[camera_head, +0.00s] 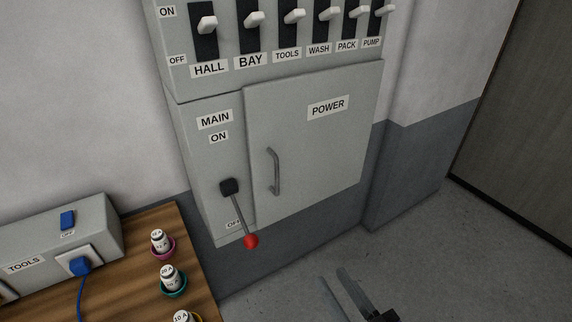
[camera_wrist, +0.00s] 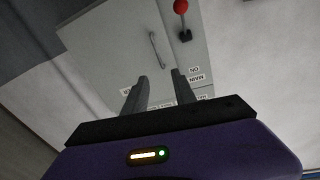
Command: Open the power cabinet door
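The grey power cabinet door (camera_head: 318,150) is closed, with a "POWER" label near its top. Its vertical bar handle (camera_head: 274,171) sits near the door's left edge. In the wrist view, which looks upside down, the door (camera_wrist: 110,50) and its handle (camera_wrist: 156,49) show ahead of the fingers. My gripper (camera_head: 345,293) is low in front of the cabinet, below and right of the handle and apart from it. In the wrist view my gripper (camera_wrist: 161,87) has its two fingers spread with nothing between them.
A main switch lever with a red knob (camera_head: 251,241) points down toward OFF, left of the door. A row of breaker switches (camera_head: 294,17) is above. A wooden bench (camera_head: 195,255) at left holds a TOOLS box (camera_head: 60,245) and several fuses in coloured rings. Floor at right is clear.

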